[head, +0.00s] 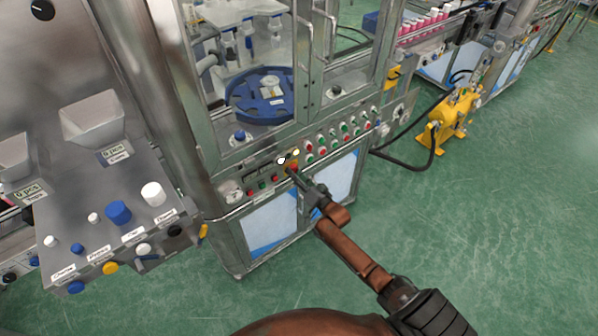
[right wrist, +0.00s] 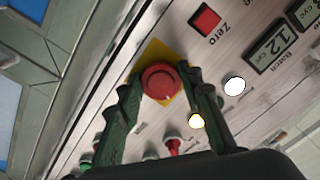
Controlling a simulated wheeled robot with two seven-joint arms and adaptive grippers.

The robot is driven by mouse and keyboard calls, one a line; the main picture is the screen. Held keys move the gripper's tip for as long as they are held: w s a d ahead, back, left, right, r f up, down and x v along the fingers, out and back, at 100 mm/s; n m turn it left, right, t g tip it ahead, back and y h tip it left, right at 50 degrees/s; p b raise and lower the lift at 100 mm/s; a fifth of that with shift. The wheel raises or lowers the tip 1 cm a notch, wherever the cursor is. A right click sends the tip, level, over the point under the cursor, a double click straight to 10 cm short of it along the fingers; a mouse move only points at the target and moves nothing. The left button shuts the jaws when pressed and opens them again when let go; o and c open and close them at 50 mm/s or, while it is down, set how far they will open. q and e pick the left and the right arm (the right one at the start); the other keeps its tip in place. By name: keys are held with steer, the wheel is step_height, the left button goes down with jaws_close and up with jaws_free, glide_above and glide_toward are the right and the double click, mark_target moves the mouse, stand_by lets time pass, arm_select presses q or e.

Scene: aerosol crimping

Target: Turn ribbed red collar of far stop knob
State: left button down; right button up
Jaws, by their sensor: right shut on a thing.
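A red stop knob (right wrist: 161,82) on a yellow plate (right wrist: 150,56) sits on the machine's control panel. In the right wrist view it stands between the two dark green fingers of my right gripper (right wrist: 160,98). The gripper is shut on the knob, with one finger on each side. In the head view my right gripper (head: 295,174) reaches the front panel from the lower right and covers most of the knob. The ribs of the collar cannot be made out. My left gripper is not in view.
Beside the knob are a lit white button (right wrist: 234,86), a lit yellow button (right wrist: 197,121), a red Zero button (right wrist: 205,20) and a display (right wrist: 271,46). More buttons line the panel to the right. A console with hoppers (head: 95,118) stands at left.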

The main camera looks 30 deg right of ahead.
steer(key=shift+m, duration=1.1)
steer(key=shift+s, duration=0.1)
steer(key=o, duration=1.2)
steer(key=shift+c, duration=0.2)
